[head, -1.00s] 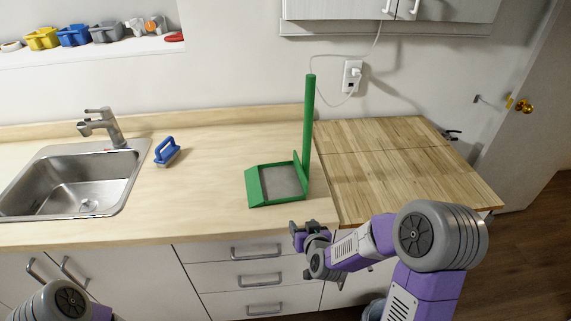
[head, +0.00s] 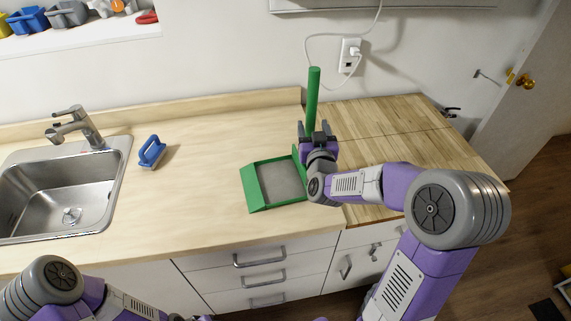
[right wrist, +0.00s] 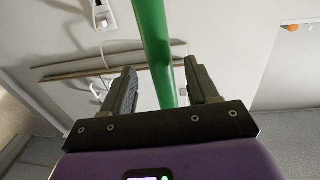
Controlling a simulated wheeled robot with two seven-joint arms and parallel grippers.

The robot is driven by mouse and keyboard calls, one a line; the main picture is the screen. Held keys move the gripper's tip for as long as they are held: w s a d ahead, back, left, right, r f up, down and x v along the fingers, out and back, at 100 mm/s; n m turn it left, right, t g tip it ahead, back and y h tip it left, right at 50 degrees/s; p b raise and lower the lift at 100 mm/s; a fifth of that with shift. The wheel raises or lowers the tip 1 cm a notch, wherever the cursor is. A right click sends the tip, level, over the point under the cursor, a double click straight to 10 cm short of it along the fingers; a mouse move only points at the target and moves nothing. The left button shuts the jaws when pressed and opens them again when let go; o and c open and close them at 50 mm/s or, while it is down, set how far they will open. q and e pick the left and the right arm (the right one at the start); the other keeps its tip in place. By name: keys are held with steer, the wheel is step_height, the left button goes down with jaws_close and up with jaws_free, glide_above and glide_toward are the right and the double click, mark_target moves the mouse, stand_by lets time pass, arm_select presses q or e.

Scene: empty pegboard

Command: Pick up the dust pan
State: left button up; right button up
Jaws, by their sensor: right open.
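The green dust pan (head: 262,186) with a grey inner floor sits on the light counter, its handle (head: 313,90) standing upright at its right back corner. My right gripper (head: 316,129) is open at the lower part of the handle, and its wrist hides the handle's foot. In the right wrist view the green handle (right wrist: 157,50) runs up between the two open fingers (right wrist: 163,84), nearer the right one; I cannot tell if it touches. My left arm shows at the lower left of the head view, but I see no left fingers.
A blue brush (head: 151,151) lies on the counter left of the dust pan. A steel sink (head: 70,190) with a faucet (head: 77,128) is further left. A wall outlet (head: 349,55) with a white cord is behind the handle. The wooden board (head: 385,130) at right is clear.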

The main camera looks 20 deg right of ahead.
mark_target(311, 124)
steer(key=shift+x, duration=1.95)
steer(key=shift+f, duration=0.2)
jaws_close()
